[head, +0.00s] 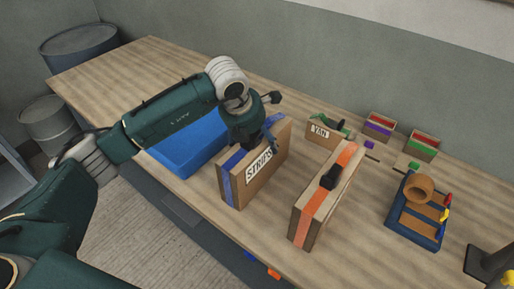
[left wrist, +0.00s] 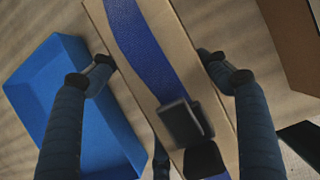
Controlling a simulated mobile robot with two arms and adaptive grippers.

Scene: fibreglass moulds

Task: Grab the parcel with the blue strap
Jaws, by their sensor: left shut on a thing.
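The parcel with the blue strap (head: 226,187) is an upright cardboard box on the table, with a white label reading STRIPS on its side. My left gripper (head: 252,140) is over its top from above. In the left wrist view the parcel (left wrist: 175,35) runs between the two fingers of the gripper (left wrist: 157,72), one on each side, closed on it. A dark block-like handle (left wrist: 182,122) sits on top over the blue strap. The head view does not clearly show whether the parcel's base touches the table. My right gripper is not in view.
A blue bin (head: 182,160) stands close left of the parcel. An orange-strapped parcel (head: 310,205) with a dark handle stands to the right. Behind are a small box labelled YAN (head: 322,133) and small open boxes (head: 422,146). A blue tray (head: 412,229) lies farther right.

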